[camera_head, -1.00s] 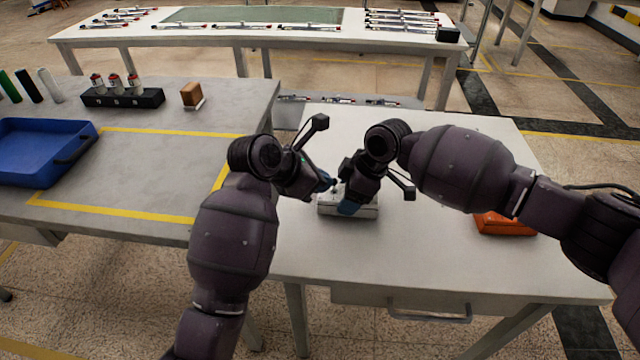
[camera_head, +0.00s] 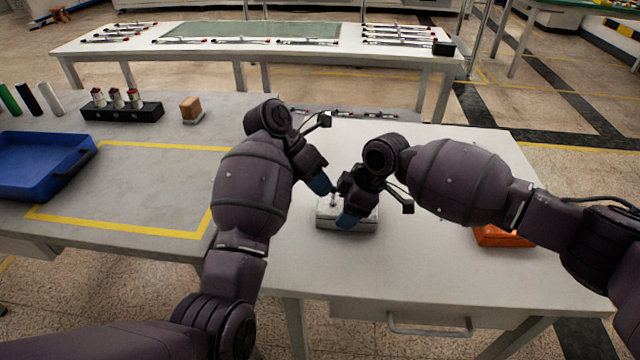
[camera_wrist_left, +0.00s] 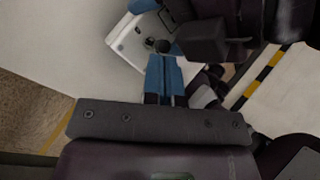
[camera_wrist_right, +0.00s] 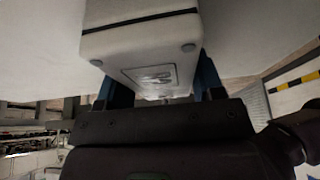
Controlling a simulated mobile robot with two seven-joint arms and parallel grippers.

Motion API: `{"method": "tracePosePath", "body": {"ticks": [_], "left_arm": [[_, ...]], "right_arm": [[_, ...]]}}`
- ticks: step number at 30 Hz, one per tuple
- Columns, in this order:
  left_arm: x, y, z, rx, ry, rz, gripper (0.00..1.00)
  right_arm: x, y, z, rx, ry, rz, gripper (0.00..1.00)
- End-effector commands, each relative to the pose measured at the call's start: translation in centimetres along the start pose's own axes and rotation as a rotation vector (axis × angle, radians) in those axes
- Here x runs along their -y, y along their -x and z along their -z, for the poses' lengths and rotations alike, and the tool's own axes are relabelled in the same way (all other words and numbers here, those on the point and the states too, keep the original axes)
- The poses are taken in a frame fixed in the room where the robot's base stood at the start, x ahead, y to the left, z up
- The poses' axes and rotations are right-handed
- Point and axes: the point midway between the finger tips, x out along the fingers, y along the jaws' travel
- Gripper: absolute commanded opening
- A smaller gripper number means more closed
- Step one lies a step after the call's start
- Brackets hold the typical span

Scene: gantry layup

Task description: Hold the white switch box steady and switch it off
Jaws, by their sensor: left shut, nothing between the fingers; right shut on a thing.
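The white switch box (camera_head: 366,225) sits on the white table, left of its middle. My right gripper (camera_head: 348,218) is shut on the box from above, its blue fingers on the sides; the right wrist view shows the box (camera_wrist_right: 140,48) between them. A small upright lever (camera_head: 333,196) stands on the box's top, left of my right gripper. My left gripper (camera_head: 321,185) is shut and empty, just above and left of the lever. In the left wrist view its fingers (camera_wrist_left: 164,75) point at the box (camera_wrist_left: 128,45) near a dark knob (camera_wrist_left: 163,46). I cannot tell which way the lever is thrown.
An orange object (camera_head: 497,236) lies to the right, partly under my right arm. A grey bench with a blue tray (camera_head: 45,165) and a black holder (camera_head: 120,112) stands to the left. The front of the white table (camera_head: 420,270) is clear.

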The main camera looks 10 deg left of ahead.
Motion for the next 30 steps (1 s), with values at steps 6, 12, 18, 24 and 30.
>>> {"method": "tracePosePath", "body": {"ticks": [6,12,18,24,30], "left_arm": [[0.5,0.2,-0.3,-0.003,-0.004,0.006,0.0],[0.9,1.1,-0.7,0.001,-0.007,0.003,0.0],[1.1,1.4,-0.9,0.006,-0.011,0.002,0.0],[1.0,1.5,-0.9,0.007,-0.011,0.0,0.0],[0.7,2.6,-0.7,0.005,-0.006,-0.004,0.0]], "right_arm": [[0.0,0.0,0.4,-0.007,0.004,-0.001,0.33],[0.1,-0.1,0.2,-0.003,0.003,0.0,0.33],[0.2,-0.3,-0.1,0.003,0.0,0.004,0.33],[0.2,-0.3,-0.2,0.004,-0.001,0.005,0.33],[0.1,-0.2,-0.1,0.002,0.0,0.003,0.33]]}}
